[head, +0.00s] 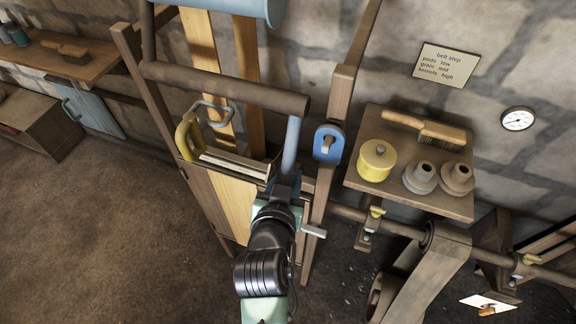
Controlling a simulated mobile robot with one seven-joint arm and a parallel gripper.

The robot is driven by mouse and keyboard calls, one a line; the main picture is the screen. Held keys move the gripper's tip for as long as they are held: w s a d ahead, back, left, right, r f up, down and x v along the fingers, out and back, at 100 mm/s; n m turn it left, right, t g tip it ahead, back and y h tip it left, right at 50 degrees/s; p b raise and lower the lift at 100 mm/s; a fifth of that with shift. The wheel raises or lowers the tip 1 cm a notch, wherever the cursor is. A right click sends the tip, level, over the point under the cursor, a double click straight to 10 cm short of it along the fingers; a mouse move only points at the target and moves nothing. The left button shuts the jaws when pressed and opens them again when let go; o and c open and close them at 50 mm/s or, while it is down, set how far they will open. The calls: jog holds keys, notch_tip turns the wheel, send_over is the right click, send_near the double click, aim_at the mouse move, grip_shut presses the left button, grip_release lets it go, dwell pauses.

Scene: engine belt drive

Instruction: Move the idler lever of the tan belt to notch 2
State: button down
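The tan belt (204,48) runs down from a blue drum (232,8), behind a thick brown bar, and shows again lower down. A yellow bracket-like part (186,137) and a bent grey bar (214,103) sit beside it, above a pale slotted piece (235,166). A blue rod (292,143) stands upright just beyond the end of my arm. I cannot tell which part is the idler lever, and no notch numbers are readable. My gripper (286,184) is at the foot of the blue rod, right of the belt. Its fingertips are hidden, so their state and contact are unclear.
A browner belt (247,46) runs beside the tan one. A blue plate (328,145) with a grey pin is on the right post. A wooden shelf (362,182) holds a yellow pot, two grey-brown pieces and a brush. Open floor lies left.

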jog(key=c, duration=0.5)
grip_release()
jog(key=b+v, duration=0.2)
jog(key=v, duration=1.1)
jog(key=shift+b, duration=0.3)
